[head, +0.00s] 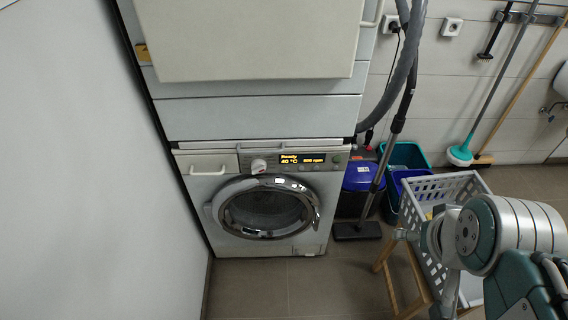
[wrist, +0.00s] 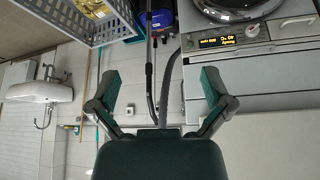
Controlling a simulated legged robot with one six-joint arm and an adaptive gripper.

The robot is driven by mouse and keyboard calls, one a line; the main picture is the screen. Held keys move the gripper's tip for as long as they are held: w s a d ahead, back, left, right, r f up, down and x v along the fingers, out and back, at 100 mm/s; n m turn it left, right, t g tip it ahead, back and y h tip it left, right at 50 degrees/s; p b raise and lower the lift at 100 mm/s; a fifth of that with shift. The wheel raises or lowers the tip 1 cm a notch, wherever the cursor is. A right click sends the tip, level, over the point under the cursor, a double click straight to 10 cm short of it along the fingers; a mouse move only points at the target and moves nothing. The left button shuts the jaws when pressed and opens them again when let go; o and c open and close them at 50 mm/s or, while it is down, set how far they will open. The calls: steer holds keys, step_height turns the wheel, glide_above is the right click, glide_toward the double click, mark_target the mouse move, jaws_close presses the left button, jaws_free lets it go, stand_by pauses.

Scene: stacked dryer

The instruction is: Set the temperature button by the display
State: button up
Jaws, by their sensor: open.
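The lower machine (head: 225,245) is white with a round glass door. Its control panel has a lit display (head: 303,159) with yellow text that reads "Ready", "40 °C" and an rpm value. A white dial (head: 259,166) sits left of the display. Small buttons lie around the display, but I cannot tell which is the temperature button. In the wrist view the picture is turned over, with the display (wrist: 216,42) and dial (wrist: 252,29) at upper right. My gripper (wrist: 160,82) is open and empty, apart from the panel. In the head view only my arm shows at right.
A second white unit (head: 250,110) is stacked above. A grey wall (head: 90,180) is at left. Floor in front is clear.

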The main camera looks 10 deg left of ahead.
jaws_close()
stand_by(1.4)
